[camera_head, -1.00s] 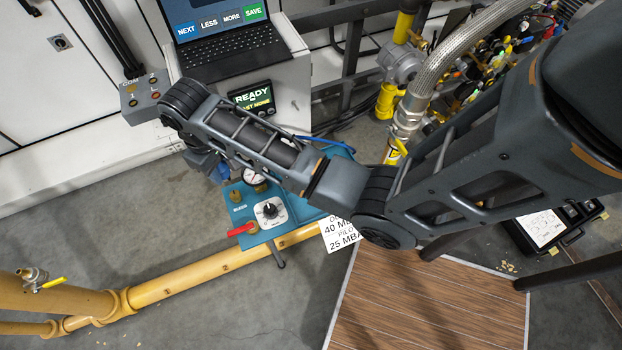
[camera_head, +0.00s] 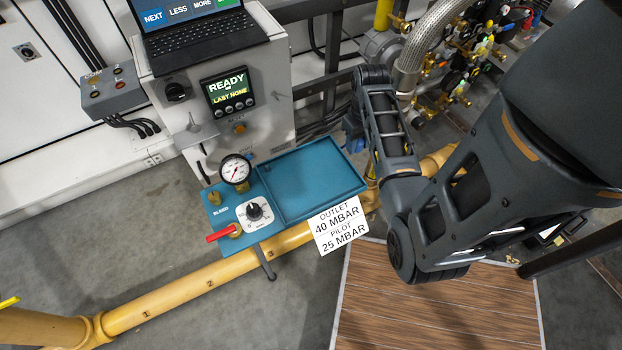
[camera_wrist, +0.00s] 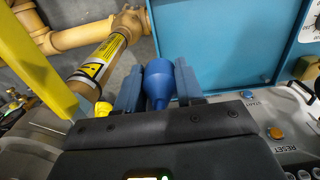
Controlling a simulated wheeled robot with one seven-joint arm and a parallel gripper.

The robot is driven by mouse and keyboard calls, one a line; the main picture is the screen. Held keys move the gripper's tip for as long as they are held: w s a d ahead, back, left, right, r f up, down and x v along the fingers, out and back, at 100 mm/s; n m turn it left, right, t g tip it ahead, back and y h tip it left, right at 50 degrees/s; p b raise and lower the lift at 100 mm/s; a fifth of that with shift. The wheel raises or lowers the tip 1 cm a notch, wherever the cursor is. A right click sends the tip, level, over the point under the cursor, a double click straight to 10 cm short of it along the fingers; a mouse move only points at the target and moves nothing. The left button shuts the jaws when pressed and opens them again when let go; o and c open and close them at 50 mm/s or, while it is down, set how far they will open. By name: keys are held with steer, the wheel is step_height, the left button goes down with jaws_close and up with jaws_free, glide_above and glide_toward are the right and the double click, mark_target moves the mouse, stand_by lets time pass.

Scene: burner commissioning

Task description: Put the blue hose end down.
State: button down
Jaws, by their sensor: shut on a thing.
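The blue hose end (camera_wrist: 158,80) shows in the wrist view as a flared blue piece with a narrower neck. My gripper (camera_wrist: 158,72) is shut on it, with one blue finger on each side of the neck. In the head view my gripper (camera_head: 355,140) is a small dark and blue shape just right of the teal tray (camera_head: 267,200), partly hidden by my arm. The hose end cannot be made out there. Any hose beyond the held piece is not visible.
The teal panel carries a gauge (camera_head: 236,170), a dial (camera_head: 254,211) and a red lever (camera_head: 220,234). The tray looks empty. A yellow pipe (camera_head: 190,290) runs below it. A grey cabinet (camera_head: 265,95) with a laptop (camera_head: 200,35) stands behind. A braided hose (camera_head: 420,50) is at right.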

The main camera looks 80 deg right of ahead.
steer(key=b, duration=0.1)
glide_above(316, 175)
step_height(316, 175, down, 7)
steer(key=shift+d+f, duration=0.1)
steer(key=shift+d, duration=0.05)
steer(key=shift+f+b, duration=0.45)
steer(key=shift+f, duration=1.5)
steer(key=shift+f, duration=0.15)
steer(key=c, duration=0.7)
jaws_free()
